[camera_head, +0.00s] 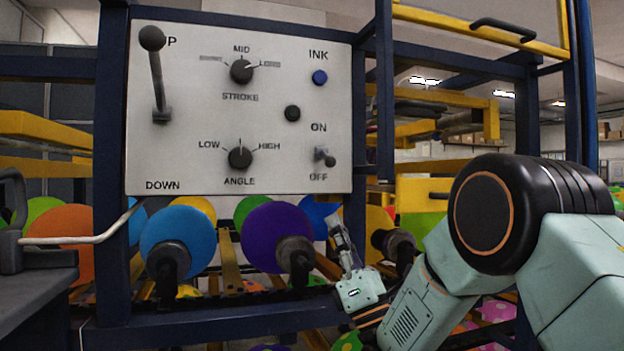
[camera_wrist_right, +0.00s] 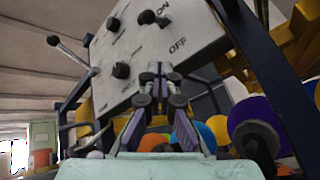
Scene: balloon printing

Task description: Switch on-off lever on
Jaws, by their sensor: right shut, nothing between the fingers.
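The on-off lever (camera_head: 325,157) is a small grey toggle at the lower right of the white control panel (camera_head: 215,120), between the words ON and OFF. Its tip tilts up and to the left in the head view. In the right wrist view the lever (camera_wrist_right: 154,18) shows near the top, beside the word OFF. My right gripper (camera_head: 338,226) is below the panel's lower right edge, under the lever and apart from it. In the right wrist view its fingers (camera_wrist_right: 160,75) are together and empty, pointing up towards the panel. My left gripper is not in view.
A large lever (camera_head: 157,75) marked DOWN at its lower end, a stroke knob (camera_head: 241,70), an angle knob (camera_head: 240,157) and a blue ink button (camera_head: 320,77) share the panel. A dark blue frame post (camera_head: 384,90) stands right of it.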

